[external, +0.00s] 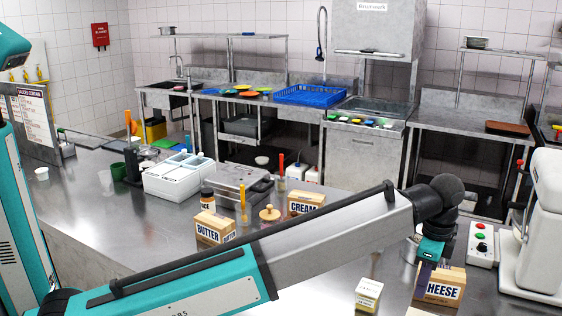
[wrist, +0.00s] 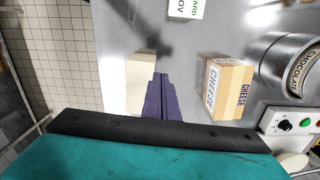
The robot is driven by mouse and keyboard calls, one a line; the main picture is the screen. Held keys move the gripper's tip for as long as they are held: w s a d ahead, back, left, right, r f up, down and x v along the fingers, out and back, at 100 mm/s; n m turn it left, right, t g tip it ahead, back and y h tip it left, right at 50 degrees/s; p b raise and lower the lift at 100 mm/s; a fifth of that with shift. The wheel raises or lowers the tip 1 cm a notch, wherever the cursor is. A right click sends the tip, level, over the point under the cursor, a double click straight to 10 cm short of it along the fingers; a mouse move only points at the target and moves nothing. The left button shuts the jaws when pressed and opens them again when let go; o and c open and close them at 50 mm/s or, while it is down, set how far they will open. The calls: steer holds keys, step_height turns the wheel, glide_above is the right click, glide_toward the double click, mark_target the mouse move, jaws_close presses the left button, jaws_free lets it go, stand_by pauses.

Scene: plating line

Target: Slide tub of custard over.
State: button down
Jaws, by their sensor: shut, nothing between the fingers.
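A white box lettered "ARD" (wrist: 185,8), cut by the wrist view's top edge, looks like the same tub. My gripper (wrist: 160,77) has its purple fingers shut and empty, pointing down, apart from the tub. In the external view my gripper (external: 427,272) is right of the tub, beside the cheese box (external: 443,291).
The cheese box (wrist: 228,90) stands close right of my fingers, with a chocolate can (wrist: 302,72) and a control box (wrist: 290,124) beyond. A plain pale slab (wrist: 140,72) lies left, near the counter edge. Butter (external: 214,227) and cream (external: 305,203) boxes stand further left.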

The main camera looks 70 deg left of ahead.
steer(key=shift+n, duration=0.5)
steer(key=a, duration=0.5)
steer(key=shift+s+a+r, duration=0.3)
steer(key=shift+a+r, duration=0.05)
steer(key=shift+f, duration=0.1)
steer(key=shift+f+p, duration=1.45)
steer(key=shift+f, duration=3.3)
steer(key=shift+s+a+f+p, duration=0.15)
steer(key=shift+s+a+p, duration=0.7)
steer(key=shift+s+a, duration=0.6)
steer(key=s+a, duration=1.4)
steer(key=shift+s+a, duration=0.15)
steer(key=shift+s, duration=0.05)
